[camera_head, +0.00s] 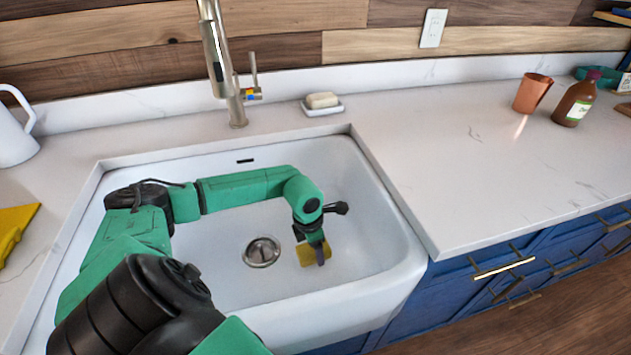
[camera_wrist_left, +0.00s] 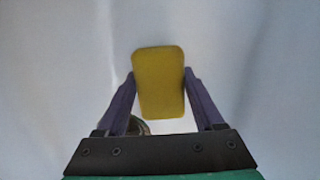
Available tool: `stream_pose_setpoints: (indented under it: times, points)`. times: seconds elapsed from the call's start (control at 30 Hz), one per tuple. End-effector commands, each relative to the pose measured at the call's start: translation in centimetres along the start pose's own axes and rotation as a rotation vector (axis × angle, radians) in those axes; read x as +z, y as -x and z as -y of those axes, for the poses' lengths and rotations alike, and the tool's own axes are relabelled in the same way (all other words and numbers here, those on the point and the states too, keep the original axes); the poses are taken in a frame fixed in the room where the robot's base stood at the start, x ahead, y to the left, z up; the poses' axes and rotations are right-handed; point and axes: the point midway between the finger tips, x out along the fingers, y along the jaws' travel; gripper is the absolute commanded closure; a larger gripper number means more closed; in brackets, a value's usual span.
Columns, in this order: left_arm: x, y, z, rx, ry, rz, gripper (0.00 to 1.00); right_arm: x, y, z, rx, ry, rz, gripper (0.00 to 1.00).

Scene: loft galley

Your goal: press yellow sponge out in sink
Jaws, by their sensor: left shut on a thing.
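The yellow sponge (camera_head: 307,256) is inside the white sink (camera_head: 215,215), to the right of the drain (camera_head: 262,251). My left gripper (camera_head: 318,250) is shut on the sponge, with its arm reaching across the basin from the left. In the left wrist view the sponge (camera_wrist_left: 159,82) sits between the two fingers of my left gripper (camera_wrist_left: 160,90), its long side running away from the camera. Whether the sponge touches the sink floor cannot be told. My right gripper is not in view.
A faucet (camera_head: 228,75) rises behind the sink, with a soap bar on a dish (camera_head: 322,108) to its right. A copper cup (camera_head: 531,93) and a brown bottle (camera_head: 575,99) stand at the back right. A white pitcher (camera_head: 14,130) and a yellow item (camera_head: 14,228) are at left. The right counter is mostly clear.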

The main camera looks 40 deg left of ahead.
Motion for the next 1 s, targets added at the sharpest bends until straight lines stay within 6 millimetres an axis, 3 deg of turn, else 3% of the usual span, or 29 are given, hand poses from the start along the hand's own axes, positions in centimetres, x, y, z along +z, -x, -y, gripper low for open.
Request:
stream_pose_setpoints:
  times: [0.6, 1.0]
  points:
    - [1.0, 6.6, -0.1, 0.002, 0.001, 0.005, 0.75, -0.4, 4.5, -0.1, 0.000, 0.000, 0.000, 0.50]
    - [1.0, 6.6, 0.0, 0.002, 0.001, 0.006, 0.75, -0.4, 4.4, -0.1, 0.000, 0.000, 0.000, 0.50]
